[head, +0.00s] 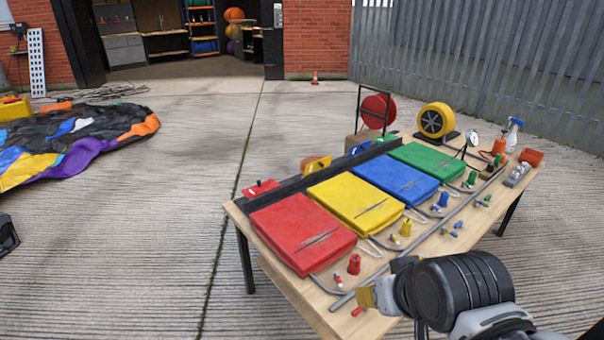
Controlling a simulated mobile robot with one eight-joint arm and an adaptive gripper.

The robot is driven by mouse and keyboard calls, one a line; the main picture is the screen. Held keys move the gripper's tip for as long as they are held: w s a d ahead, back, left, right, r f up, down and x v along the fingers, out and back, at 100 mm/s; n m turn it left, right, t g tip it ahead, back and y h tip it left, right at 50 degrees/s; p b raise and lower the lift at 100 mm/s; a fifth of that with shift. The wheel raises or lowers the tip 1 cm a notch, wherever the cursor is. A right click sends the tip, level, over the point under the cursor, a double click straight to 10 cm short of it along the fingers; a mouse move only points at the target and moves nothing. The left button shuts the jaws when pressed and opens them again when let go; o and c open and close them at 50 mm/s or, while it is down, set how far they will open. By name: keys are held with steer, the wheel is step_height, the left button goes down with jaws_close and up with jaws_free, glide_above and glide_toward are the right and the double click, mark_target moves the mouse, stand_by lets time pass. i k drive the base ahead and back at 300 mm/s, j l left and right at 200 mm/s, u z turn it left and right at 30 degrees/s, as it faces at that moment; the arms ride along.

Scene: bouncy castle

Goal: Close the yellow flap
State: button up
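A yellow fabric panel (357,201) lies on the wooden table between a red panel and a blue panel, with a dark slit-like mark near its front right. Behind the black bar at its back edge, a small yellow piece (317,164) stands tilted up; I cannot tell which of these is the flap or how it is joined. My gripper (368,297) is at the table's front edge, low in the view, in front of the red panel and apart from the yellow one. Its tan tip shows, but its fingers are too small and partly hidden to tell open from shut.
On the table (330,319) are a red panel (300,232), a blue panel (397,181), a green panel (428,158), a grey tube (440,230) and several small coloured valves. A yellow blower (436,121) and a spray bottle (513,135) stand behind.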

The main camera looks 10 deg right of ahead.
mark_target(323, 162)
steer(key=i+l+u, duration=0.1)
steer(key=l, duration=0.25)
steer(key=i+l, duration=0.3)
steer(key=i+l+u, duration=0.15)
steer(key=l, duration=0.2)
steer(key=i+l, duration=0.25)
steer(key=i+l+u, duration=0.15)
steer(key=l, duration=0.35)
steer(key=i+l, duration=0.15)
steer(key=l, duration=0.2)
steer(key=i+l+u, duration=0.15)
steer(key=l, duration=0.25)
steer(key=i+l, duration=0.15)
steer(key=l, duration=0.25)
steer(key=i+u, duration=0.05)
